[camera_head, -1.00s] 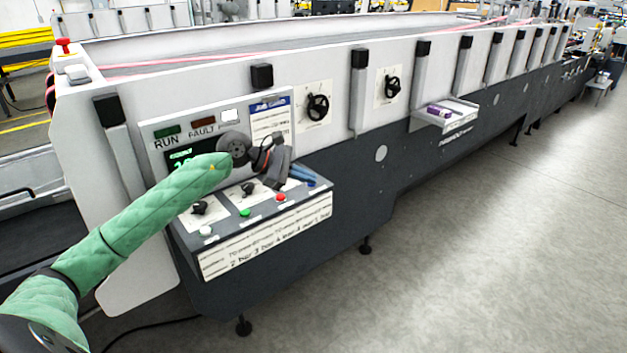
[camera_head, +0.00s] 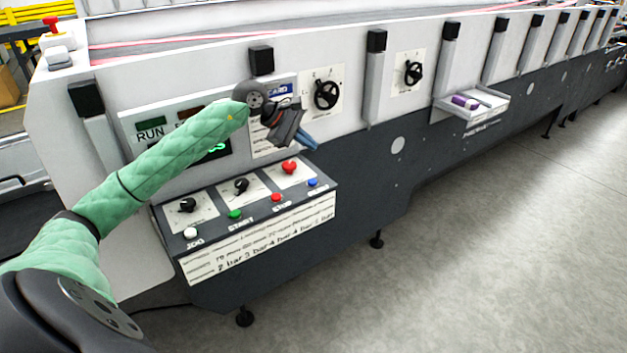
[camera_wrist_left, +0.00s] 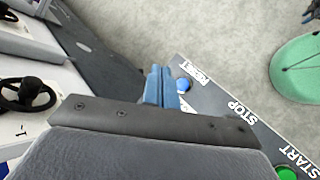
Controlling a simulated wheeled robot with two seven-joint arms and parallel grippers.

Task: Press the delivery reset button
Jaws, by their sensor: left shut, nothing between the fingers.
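The blue reset button (camera_head: 312,182) sits at the right end of the front row of buttons on the control box's sloped top. In the left wrist view it (camera_wrist_left: 183,85) shows beside the word RESET, just right of the fingertips. My left gripper (camera_head: 306,141) has blue fingers, shut with nothing between them. In the head view it appears above the button and apart from it. The fingers (camera_wrist_left: 160,88) also show in the left wrist view, pointing toward the panel's edge.
The same panel (camera_head: 253,210) holds a red stop button (camera_head: 276,197), a green start button (camera_head: 235,214), a white jog button (camera_head: 190,232), a red mushroom button (camera_head: 289,167) and black selector knobs. Black handwheels (camera_head: 326,94) are on the machine wall. Floor to the right is clear.

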